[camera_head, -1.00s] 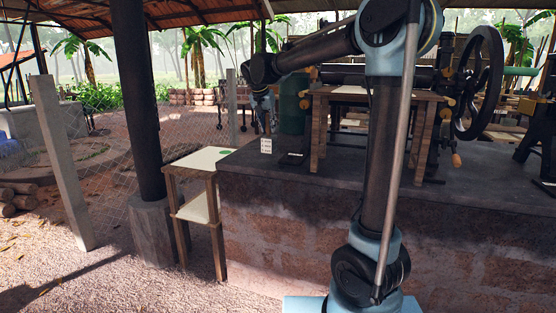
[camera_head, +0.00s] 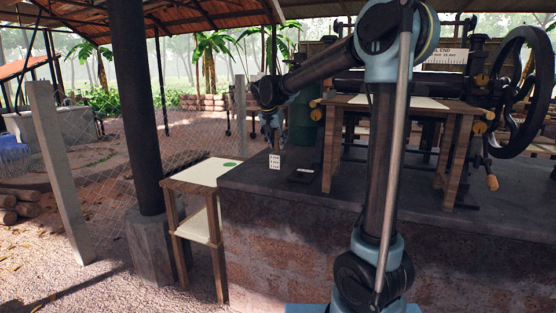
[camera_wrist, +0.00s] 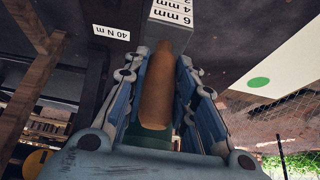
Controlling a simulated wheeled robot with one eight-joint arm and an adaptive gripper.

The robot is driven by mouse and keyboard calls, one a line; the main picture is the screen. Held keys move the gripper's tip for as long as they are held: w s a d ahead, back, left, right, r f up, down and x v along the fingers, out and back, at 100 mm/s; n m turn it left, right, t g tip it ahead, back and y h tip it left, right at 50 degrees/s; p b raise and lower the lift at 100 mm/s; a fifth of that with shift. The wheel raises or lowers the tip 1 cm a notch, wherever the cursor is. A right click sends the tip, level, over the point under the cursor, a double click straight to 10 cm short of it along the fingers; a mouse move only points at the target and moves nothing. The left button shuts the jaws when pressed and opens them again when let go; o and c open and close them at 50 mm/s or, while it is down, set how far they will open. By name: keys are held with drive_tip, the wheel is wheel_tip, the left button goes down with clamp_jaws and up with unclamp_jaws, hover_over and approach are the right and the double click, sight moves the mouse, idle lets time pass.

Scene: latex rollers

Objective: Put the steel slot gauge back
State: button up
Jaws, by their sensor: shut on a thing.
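My gripper (camera_wrist: 160,100) is shut on a brown, tapered, handle-like piece (camera_wrist: 157,95), which lies between its two fingers in the wrist view. A grey steel-looking block (camera_wrist: 188,10) with a white label reading 6 mm, 4 mm, 2 mm is just beyond the fingertips. I cannot tell whether the brown piece is joined to this block. In the head view the block's white label (camera_head: 274,162) is at the left end of the stone platform, directly below my gripper (camera_head: 270,132), which is small and dark there.
A wooden table (camera_head: 445,116) stands farther right on the platform (camera_head: 300,240), before a machine with a large handwheel (camera_head: 524,95). A side stand (camera_head: 205,172) with a green dot is at left.

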sight(276, 148)
drive_tip(key=shift+d+f, duration=0.1)
drive_tip(key=shift+f, duration=2.55)
drive_tip(key=o, duration=1)
drive_tip(key=shift+o, duration=0.2)
drive_tip(key=shift+s+r, duration=0.1)
drive_tip(key=v, duration=1.2)
